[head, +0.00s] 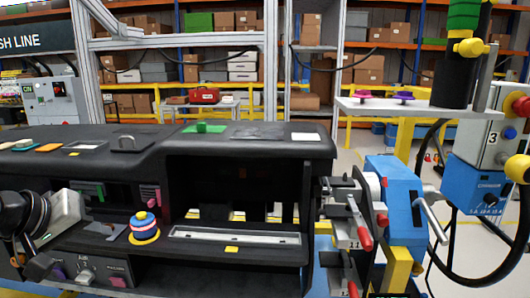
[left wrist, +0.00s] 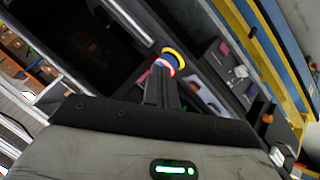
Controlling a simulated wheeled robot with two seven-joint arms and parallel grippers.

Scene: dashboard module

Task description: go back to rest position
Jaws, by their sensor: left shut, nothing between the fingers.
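My left gripper (head: 66,212) is at the left of the head view, in front of the dashboard module (head: 240,150). In the left wrist view its fingers (left wrist: 162,88) are together with nothing held. A round knob-like piece (head: 144,228) with blue, white, red and yellow bands stands on the dashboard's lower ledge, to the right of the gripper. It also shows in the left wrist view (left wrist: 173,60), just beyond the fingertips and partly hidden by them. I cannot tell from that view how far apart they are. My right gripper does not show.
A blue clamp fixture (head: 403,205) with red-tipped levers stands right of the dashboard. A control box (head: 495,130) with cables is at the far right. Racks with cartons fill the back.

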